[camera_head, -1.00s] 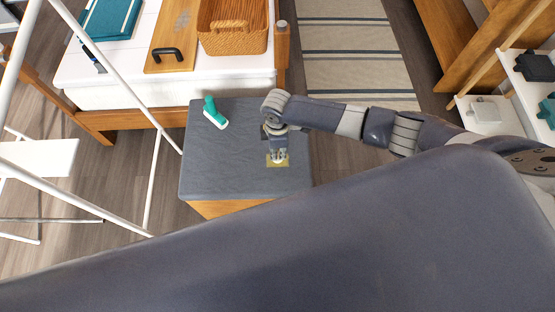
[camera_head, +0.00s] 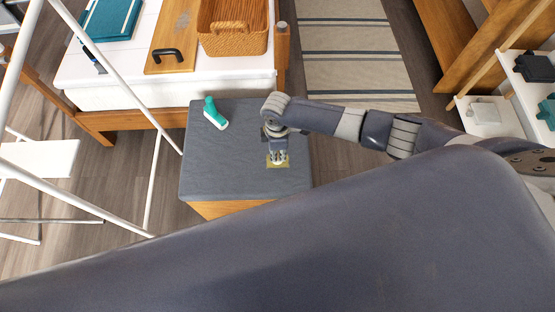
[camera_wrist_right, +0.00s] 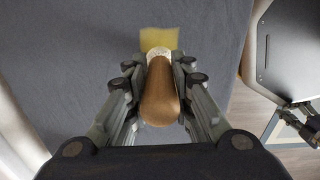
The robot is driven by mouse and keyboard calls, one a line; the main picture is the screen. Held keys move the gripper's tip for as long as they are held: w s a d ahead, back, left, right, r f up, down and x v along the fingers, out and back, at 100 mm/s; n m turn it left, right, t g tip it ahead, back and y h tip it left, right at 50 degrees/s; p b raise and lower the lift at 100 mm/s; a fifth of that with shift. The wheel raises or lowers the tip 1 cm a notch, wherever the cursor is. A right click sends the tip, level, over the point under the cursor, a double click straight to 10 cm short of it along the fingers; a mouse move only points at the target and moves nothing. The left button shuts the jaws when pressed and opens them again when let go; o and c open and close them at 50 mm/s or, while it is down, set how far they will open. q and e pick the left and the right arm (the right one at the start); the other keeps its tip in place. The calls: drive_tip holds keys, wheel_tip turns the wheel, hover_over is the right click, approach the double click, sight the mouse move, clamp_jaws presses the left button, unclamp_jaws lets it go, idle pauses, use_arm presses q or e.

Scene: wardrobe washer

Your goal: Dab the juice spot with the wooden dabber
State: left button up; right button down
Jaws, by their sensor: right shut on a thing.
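The wooden dabber (camera_wrist_right: 159,95) has a rounded brown handle and a pale, whitish far end. My right gripper (camera_head: 277,157) is shut on it, with a finger on each side of the handle in the right wrist view (camera_wrist_right: 158,66). A yellow square patch (camera_wrist_right: 160,38), apparently the juice spot, lies on the grey top (camera_head: 235,165) of a low wooden cabinet. The dabber's pale end overlaps the patch's near edge in the wrist view. I cannot tell whether they touch. In the head view my gripper covers part of the patch (camera_head: 286,164).
A teal and white bottle-like object (camera_head: 215,113) lies on the cabinet top, left of my right arm. A bed with a wicker basket (camera_head: 233,40) stands behind. A white rack frame (camera_head: 152,185) rises at the left.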

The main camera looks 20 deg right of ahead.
drive_tip(key=shift+f+b, duration=0.45)
drive_tip(key=shift+f, duration=0.2)
drive_tip(key=shift+r, duration=0.15)
drive_tip(key=shift+r+p, duration=0.5)
drive_tip(key=shift+p, duration=0.25)
drive_tip(key=shift+r+p, duration=0.9)
drive_tip(key=shift+p, duration=0.2)
wheel_tip(320, 180, up, 6)
drive_tip(key=p, duration=0.6)
drive_tip(key=shift+r+p, duration=0.1)
drive_tip(key=shift+p, duration=0.2)
